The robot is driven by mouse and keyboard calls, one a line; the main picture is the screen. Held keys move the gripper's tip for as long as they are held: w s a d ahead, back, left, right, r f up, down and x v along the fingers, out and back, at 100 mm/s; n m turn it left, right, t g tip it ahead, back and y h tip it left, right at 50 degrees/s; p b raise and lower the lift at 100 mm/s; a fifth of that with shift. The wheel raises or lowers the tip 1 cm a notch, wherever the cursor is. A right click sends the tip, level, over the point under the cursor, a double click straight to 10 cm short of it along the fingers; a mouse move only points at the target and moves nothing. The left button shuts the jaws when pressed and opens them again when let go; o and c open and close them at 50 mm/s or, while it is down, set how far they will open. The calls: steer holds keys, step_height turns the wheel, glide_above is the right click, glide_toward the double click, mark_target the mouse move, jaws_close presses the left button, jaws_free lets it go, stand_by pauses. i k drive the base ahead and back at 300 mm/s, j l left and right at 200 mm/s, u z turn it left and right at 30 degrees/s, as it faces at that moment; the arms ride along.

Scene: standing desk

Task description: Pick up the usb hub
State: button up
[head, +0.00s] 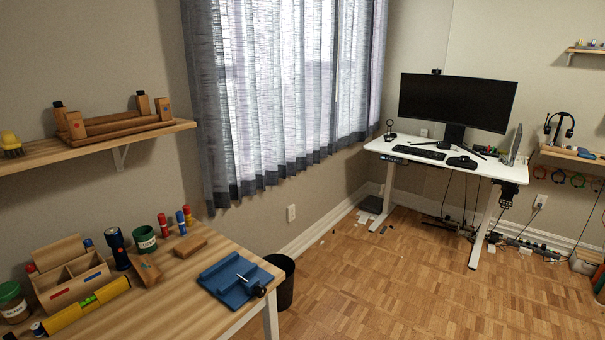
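The white standing desk (400,150) stands at the far right against the back wall. On it are a wide black monitor (458,101), a keyboard (419,152), and a dark mouse or similar object (462,162). Small dark items (486,150) lie right of the monitor stand, and a small black-and-white item (390,136) sits at the back left. I cannot tell which of these, if any, is the usb hub; they are too small at this distance. My gripper is not in view.
A wooden workbench (165,268) with a blue vise-like tool (234,278) and holders fills the near left. A black bin (284,282) stands beside it. Cables and power strips (520,243) lie under and right of the desk. Open parquet floor (400,285) stretches before the desk.

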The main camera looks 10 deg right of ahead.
mark_target(493, 155)
steer(key=i+j+z, duration=0.1)
steer(key=i, duration=0.4)
steer(key=i+j+z, duration=0.1)
steer(key=i, duration=0.45)
steer(key=i+z, duration=0.3)
steer(key=i, duration=0.65)
steer(key=i+j+z, duration=0.1)
steer(key=i+z, duration=0.2)
steer(key=i, duration=0.6)
steer(key=i+z, duration=0.15)
steer(key=i, duration=0.45)
steer(key=i+z, duration=0.1)
steer(key=i, duration=0.45)
steer(key=i+z, duration=0.15)
steer(key=i, duration=0.45)
steer(key=i+j+z, duration=0.1)
steer(key=i, duration=0.45)
steer(key=i+j+z, duration=0.15)
steer(key=i, duration=0.45)
steer(key=i+j+z, duration=0.15)
steer(key=i, duration=0.4)
